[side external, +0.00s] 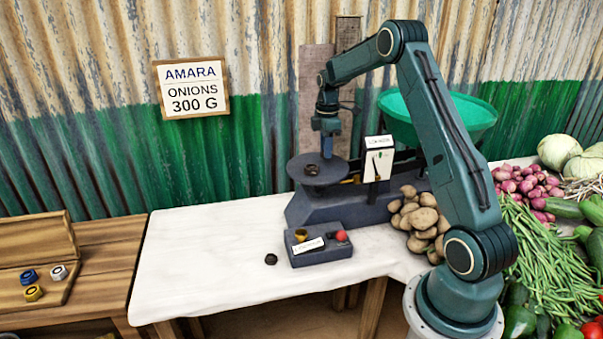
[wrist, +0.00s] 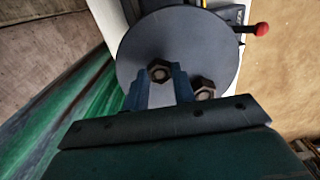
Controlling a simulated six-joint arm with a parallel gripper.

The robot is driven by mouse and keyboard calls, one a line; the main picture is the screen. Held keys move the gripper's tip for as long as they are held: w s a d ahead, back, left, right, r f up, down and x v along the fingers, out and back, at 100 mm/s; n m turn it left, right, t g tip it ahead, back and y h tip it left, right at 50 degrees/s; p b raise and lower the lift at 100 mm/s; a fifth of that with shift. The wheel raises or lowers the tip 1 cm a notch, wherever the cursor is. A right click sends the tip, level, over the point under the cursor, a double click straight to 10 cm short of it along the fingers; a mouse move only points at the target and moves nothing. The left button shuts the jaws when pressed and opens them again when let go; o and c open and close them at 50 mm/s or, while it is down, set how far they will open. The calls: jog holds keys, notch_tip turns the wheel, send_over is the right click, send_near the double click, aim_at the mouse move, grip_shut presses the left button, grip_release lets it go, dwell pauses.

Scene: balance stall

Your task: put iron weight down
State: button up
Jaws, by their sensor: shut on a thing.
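My gripper (side external: 326,150) is above the round dark pan (side external: 296,178) of the balance. In the wrist view my gripper (wrist: 159,80) is shut on a dark hexagonal iron weight (wrist: 159,70), which sits between the fingertips over the pan (wrist: 190,40). A second, similar iron weight (wrist: 203,88) lies to the right of the right finger, near the pan's edge; a dark weight also shows on the pan in the side view (side external: 311,170). I cannot tell whether the held weight touches the pan.
The green bowl (side external: 470,118) of the balance stands right of the pan. A grey box (side external: 318,252) with a red knob (side external: 341,236) is in front. A dark weight (side external: 271,259) lies on the white cloth (side external: 200,270), mostly clear at left. Potatoes (side external: 420,220) lie at right.

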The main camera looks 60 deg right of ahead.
jog(key=shift+f, duration=0.8)
jog(key=shift+f, duration=0.15)
jog(key=o, duration=1)
notch_tip(320, 180, up, 12)
jog(key=shift+r, duration=0.15)
jog(key=shift+a, duration=0.1)
